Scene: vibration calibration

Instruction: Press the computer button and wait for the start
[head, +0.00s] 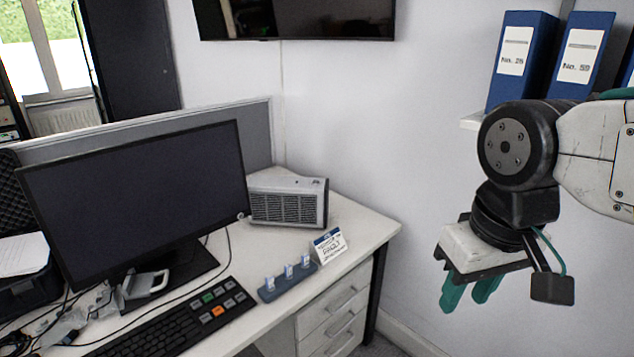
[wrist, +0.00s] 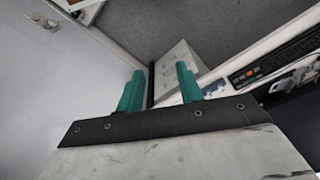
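The computer (head: 288,203) is a grey box with a slotted front, standing at the back corner of the desk, right of the monitor. Small marks show on its top, but I cannot tell which is the button. The monitor (head: 140,195) has a dark, blank screen. My gripper (head: 467,292) hangs in the air right of the desk, apart from the computer, with teal fingers pointing down. In the wrist view my gripper (wrist: 160,85) shows its two fingers apart with nothing between them. The computer cannot be made out in the wrist view.
A black keyboard (head: 180,325) with coloured keys lies at the desk front. A blue-grey holder (head: 287,282) with small white items and a label card (head: 329,245) stand near the desk's right edge. Drawers (head: 335,318) are below. Blue binders (head: 522,60) sit on a shelf above my arm.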

